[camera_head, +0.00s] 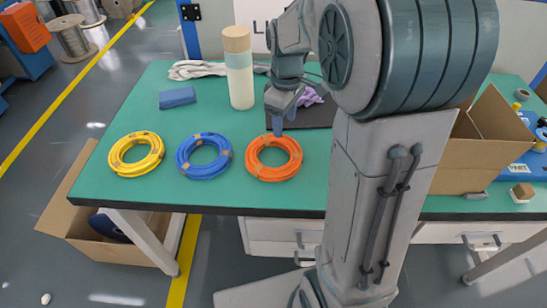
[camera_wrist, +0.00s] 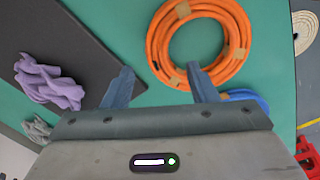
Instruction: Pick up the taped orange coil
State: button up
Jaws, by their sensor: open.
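The orange coil (camera_head: 273,158) lies flat on the green table near its front edge, with tan tape bands around it. It also shows in the wrist view (camera_wrist: 241,46), at the upper middle, beyond my fingertips. My gripper (camera_head: 284,122) is above the table, just behind the coil's far rim in the head view. In the wrist view my gripper (camera_wrist: 158,80) is open, with two blue-grey fingers wide apart and nothing between them. The right fingertip overlaps the coil's edge in the picture; I cannot tell whether it touches.
A blue coil (camera_head: 204,155) and a yellow coil (camera_head: 136,154) lie left of the orange one. A cardboard box (camera_head: 470,150) stands right.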

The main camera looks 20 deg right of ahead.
aim_at(285, 138)
jog(key=f, duration=0.2)
jog(key=f+b, duration=0.1)
jog(key=f, duration=0.2)
jog(key=shift+w+d+f, duration=0.15)
jog(key=shift+d+f, duration=0.05)
jog(key=shift+f, duration=0.15)
grip_shut()
jog(key=shift+r, duration=0.1)
jog(key=shift+r, duration=0.1)
